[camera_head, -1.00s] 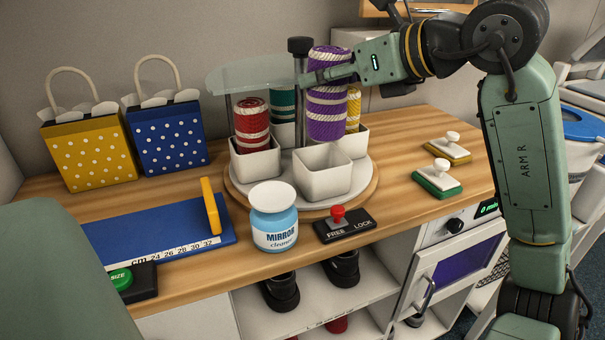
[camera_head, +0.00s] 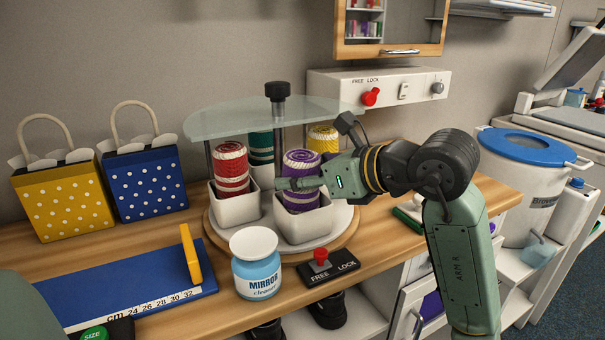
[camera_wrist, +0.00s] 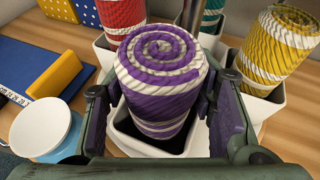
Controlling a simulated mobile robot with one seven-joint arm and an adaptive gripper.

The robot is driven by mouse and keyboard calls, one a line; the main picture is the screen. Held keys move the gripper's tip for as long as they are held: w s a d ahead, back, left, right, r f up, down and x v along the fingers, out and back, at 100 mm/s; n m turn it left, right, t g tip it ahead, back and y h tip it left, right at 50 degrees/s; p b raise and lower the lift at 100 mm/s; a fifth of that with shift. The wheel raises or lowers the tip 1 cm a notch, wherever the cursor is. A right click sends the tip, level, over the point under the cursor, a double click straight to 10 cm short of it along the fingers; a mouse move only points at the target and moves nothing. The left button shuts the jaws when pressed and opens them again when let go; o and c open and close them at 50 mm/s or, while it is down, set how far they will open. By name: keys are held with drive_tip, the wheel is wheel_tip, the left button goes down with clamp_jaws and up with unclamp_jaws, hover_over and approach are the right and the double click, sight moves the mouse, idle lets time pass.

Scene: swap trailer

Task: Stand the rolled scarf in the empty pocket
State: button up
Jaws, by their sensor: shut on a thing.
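The purple and white rolled scarf (camera_head: 301,180) stands upright in the front white pocket (camera_head: 305,228) of the round carousel. In the wrist view the scarf (camera_wrist: 160,75) shows its spiral top, and its lower end is inside the pocket (camera_wrist: 150,143). My gripper (camera_wrist: 155,100) is shut on the scarf, with a finger on each side, just above the pocket rim. Whether the scarf touches the pocket floor is hidden. A red roll (camera_head: 231,170), a green roll (camera_head: 260,147) and a yellow roll (camera_head: 322,139) stand in the other pockets.
A glass shelf (camera_head: 270,115) on posts overhangs the pockets. A mirror cleaner jar (camera_head: 256,270) and a FREE/LOCK plate with a red knob (camera_head: 321,258) stand in front. A blue measuring board (camera_head: 130,275) and two dotted bags (camera_head: 145,180) are at left.

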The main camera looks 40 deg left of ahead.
drive_tip(key=shift+f, duration=0.1)
drive_tip(key=shift+f+b, duration=0.15)
drive_tip(key=shift+b, duration=0.15)
drive_tip(key=o, duration=1.2)
drive_tip(key=shift+r, duration=0.25)
drive_tip(key=shift+d+r, duration=0.1)
drive_tip(key=shift+d, duration=0.1)
drive_tip(key=b+v, duration=0.1)
drive_tip(key=v, duration=1)
drive_tip(key=shift+d, duration=0.3)
